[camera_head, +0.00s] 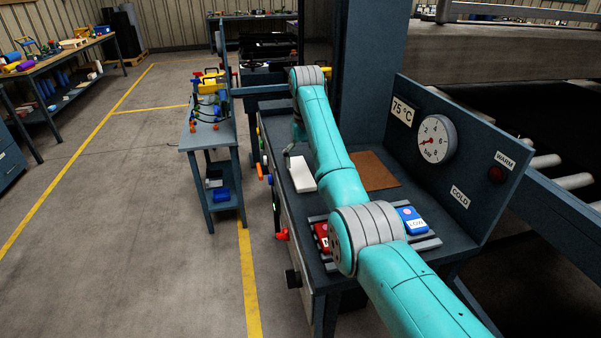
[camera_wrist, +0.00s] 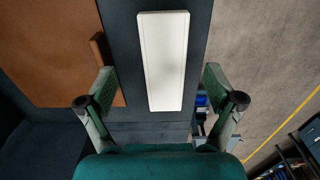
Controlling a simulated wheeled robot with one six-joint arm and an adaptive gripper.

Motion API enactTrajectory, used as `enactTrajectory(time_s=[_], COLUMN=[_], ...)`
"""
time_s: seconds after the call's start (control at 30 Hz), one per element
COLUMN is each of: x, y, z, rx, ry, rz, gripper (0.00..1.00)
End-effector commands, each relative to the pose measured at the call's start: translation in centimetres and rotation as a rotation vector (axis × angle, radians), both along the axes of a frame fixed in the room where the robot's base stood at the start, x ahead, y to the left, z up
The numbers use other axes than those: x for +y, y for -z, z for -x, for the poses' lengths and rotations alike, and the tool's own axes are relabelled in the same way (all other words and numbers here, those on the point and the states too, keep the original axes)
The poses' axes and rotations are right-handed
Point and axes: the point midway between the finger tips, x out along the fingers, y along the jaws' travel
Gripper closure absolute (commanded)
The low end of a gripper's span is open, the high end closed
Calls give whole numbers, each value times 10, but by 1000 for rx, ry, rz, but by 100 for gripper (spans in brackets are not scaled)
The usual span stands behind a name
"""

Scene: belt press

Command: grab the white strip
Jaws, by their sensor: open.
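The white strip (camera_head: 301,174) lies flat on the dark bench top, left of my arm in the head view. In the wrist view the white strip (camera_wrist: 164,62) runs lengthwise up the picture, with its near end between my fingers. My gripper (camera_wrist: 157,88) is open, with one finger to each side of the strip and a gap to it on both sides. I cannot tell how high the fingers are above it. In the head view my gripper (camera_head: 293,147) is partly hidden by my arm, near the strip's far end.
A brown sheet (camera_head: 374,170) lies right of the strip; it also shows in the wrist view (camera_wrist: 50,55). A red block (camera_head: 321,236) and a blue block (camera_head: 411,219) sit on a slotted rack nearer me. A gauge panel (camera_head: 470,165) stands along the bench's right side.

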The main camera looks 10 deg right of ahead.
Motion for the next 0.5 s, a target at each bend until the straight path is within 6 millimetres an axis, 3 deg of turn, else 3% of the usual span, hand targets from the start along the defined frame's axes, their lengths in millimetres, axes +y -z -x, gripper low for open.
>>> enactTrajectory(time_s=[0.5], x=[1], y=[52], z=[14], rx=[0], ry=[1], rz=[0], gripper=[8])
